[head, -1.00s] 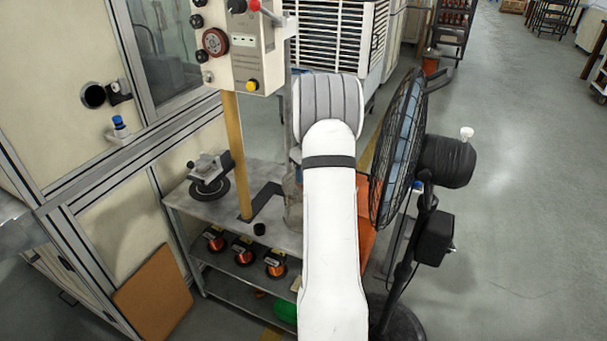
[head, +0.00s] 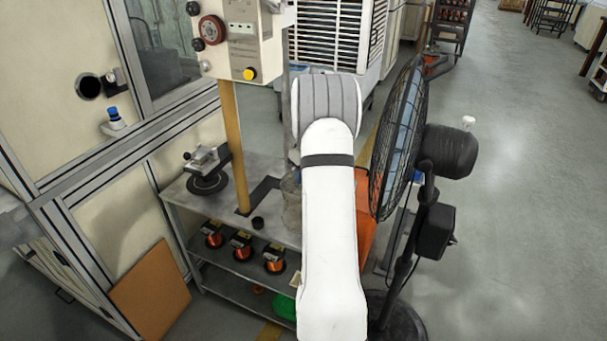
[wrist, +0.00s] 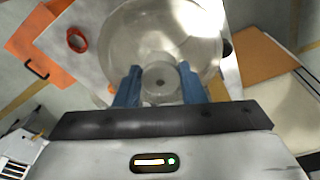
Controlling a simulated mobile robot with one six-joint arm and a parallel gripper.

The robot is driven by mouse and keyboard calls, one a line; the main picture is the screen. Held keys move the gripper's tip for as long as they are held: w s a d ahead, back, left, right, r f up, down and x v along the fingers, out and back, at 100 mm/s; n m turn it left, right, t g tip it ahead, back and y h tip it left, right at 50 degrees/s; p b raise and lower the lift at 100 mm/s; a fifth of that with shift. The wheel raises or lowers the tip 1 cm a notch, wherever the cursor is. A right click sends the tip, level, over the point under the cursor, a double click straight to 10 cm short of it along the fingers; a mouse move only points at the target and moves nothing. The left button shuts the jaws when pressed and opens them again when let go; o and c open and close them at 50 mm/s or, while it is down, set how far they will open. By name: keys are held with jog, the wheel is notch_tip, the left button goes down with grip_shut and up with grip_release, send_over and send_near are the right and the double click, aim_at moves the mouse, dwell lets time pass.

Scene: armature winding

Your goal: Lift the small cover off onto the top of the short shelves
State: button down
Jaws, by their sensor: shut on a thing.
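In the wrist view my gripper (wrist: 160,84) has its two blue fingers closed on the round knob of a clear, round cover (wrist: 128,38). The cover spreads out beyond the fingertips, with a bright glare on its right side. In the head view my white arm hides the gripper. A greyish, see-through shape, probably part of the cover (head: 291,208), shows just left of the arm over the shelf top. The short metal shelves (head: 195,207) stand left of my arm. I cannot tell whether the cover touches anything beneath it.
Copper wire spools (head: 242,250) sit below. A control box (head: 235,45) on a yellow post rises behind. A black fan (head: 405,140) stands close right of my arm.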

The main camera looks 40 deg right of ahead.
jog(key=shift+f, duration=0.15)
jog(key=c, duration=0.8)
grip_release()
jog(key=shift+c, duration=0.2)
jog(key=shift+s+r+b, duration=0.15)
jog(key=shift+s+r, duration=0.05)
jog(key=shift+r, duration=1.1)
jog(key=shift+s+r+b, duration=0.2)
jog(key=shift+r, duration=1.1)
jog(key=shift+s+r+b, duration=0.15)
jog(key=shift+s+r, duration=0.05)
jog(key=shift+r, duration=1.1)
